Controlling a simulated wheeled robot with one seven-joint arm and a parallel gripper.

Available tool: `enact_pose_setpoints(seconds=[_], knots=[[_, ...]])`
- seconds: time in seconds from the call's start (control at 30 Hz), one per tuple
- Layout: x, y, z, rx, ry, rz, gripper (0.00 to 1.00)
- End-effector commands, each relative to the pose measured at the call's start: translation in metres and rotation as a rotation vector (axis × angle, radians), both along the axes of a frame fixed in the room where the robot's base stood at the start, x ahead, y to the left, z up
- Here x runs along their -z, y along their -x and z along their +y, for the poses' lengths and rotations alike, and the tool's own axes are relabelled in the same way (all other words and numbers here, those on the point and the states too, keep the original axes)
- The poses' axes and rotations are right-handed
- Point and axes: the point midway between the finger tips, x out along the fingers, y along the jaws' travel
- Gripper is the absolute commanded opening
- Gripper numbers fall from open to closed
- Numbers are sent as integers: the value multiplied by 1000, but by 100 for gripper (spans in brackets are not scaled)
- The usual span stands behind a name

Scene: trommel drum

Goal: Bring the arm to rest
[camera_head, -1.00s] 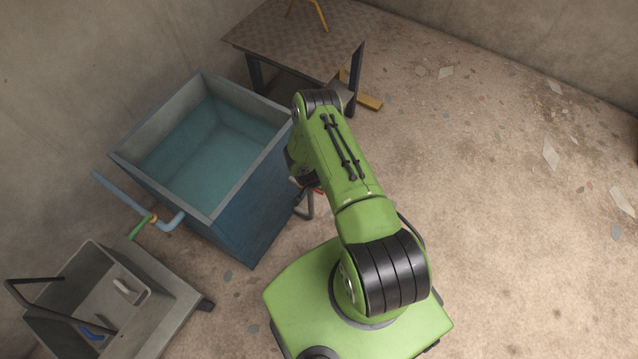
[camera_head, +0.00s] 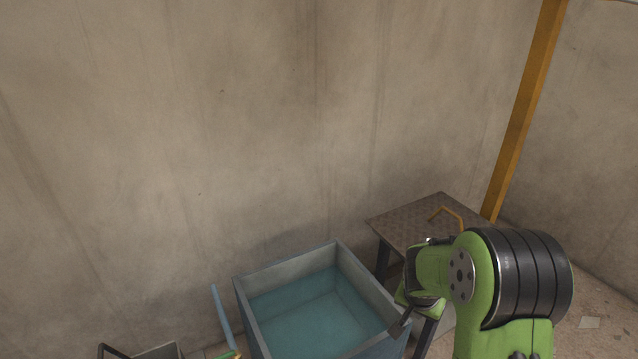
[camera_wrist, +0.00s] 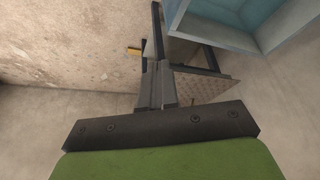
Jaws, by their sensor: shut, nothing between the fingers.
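My green arm (camera_head: 485,290) is at the lower right of the head view, folded, with its wrist near the right edge of the blue tank. My gripper (camera_wrist: 160,68) shows in the wrist view with its two dark fingers together and nothing between them. In the head view the arm partly hides the gripper.
A blue tank (camera_head: 262,345) with teal water stands below centre in the head view. A metal table (camera_head: 405,222) with a bent yellow handle (camera_head: 448,213) stands behind my arm. A yellow post (camera_head: 520,120) rises at right. A concrete wall (camera_head: 220,130) fills the back.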

Motion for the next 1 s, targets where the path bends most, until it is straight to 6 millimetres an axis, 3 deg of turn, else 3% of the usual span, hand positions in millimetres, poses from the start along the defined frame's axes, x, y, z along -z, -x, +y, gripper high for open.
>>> enact_pose_setpoints(seconds=[0.03, 0.2, 0.3, 0.4, 0.5, 0.63, 0.73, 1.0], knots=[[-44, 13, 7, -41, 4, -18, 0], [-145, 79, 31, -195, 12, -37, 0], [-188, 127, 45, -293, 16, -51, 0], [-217, 179, 57, -393, 21, -66, 0], [-232, 224, 67, -487, 27, -79, 0], [-236, 258, 74, -564, 35, -88, 0], [-234, 266, 75, -584, 36, -87, 0], [-234, 266, 75, -583, 37, -87, 0]])
